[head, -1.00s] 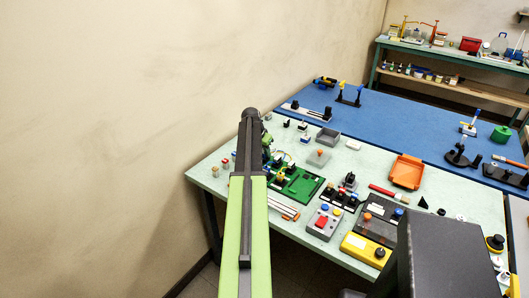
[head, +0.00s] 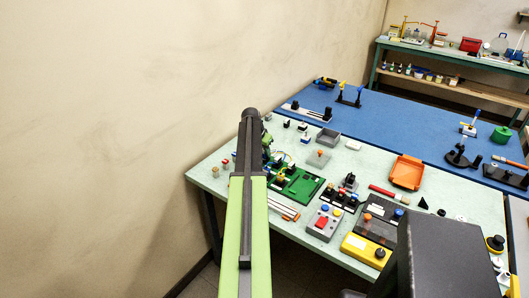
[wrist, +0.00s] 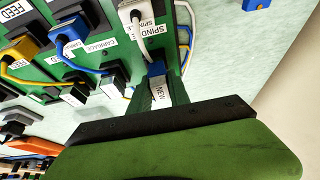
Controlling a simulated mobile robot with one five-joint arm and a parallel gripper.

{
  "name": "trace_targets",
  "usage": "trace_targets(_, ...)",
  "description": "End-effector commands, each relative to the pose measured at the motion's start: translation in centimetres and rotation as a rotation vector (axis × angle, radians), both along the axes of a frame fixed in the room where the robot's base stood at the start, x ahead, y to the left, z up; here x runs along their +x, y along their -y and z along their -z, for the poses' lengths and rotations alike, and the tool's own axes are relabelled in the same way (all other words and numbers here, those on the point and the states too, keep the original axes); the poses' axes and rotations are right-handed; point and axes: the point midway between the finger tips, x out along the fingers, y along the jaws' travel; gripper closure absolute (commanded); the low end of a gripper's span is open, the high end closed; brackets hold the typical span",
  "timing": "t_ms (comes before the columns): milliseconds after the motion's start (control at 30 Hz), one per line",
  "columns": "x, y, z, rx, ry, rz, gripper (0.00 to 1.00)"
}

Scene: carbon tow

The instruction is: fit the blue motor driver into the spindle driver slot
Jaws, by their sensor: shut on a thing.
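The blue motor driver (wrist: 156,69) shows in the wrist view with its blue end pointing up the picture and a white NEW label on it. My gripper (wrist: 159,86) is shut on it. The green board (wrist: 118,52) is just ahead, with the white SPINDLE label (wrist: 143,28) near the driver's blue end. The spindle driver slot is not clearly visible; I cannot tell whether the driver touches it. In the head view the board (head: 304,190) lies on the bench, and my arm hides the gripper and driver.
A white plug and cable (wrist: 138,17) stand beside the SPINDLE label. Black modules with a blue plug (wrist: 70,28) and a yellow plug (wrist: 18,49) sit to the left. An orange tray (head: 407,171) and a grey control box (head: 324,222) stand elsewhere on the bench.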

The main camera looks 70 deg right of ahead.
Motion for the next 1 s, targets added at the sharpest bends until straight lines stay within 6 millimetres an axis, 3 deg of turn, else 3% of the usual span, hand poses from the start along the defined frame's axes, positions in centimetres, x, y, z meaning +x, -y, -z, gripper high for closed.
trace_targets(1000,-0.02,0.0,0.9,0.0,0.0,0.0,1.0)
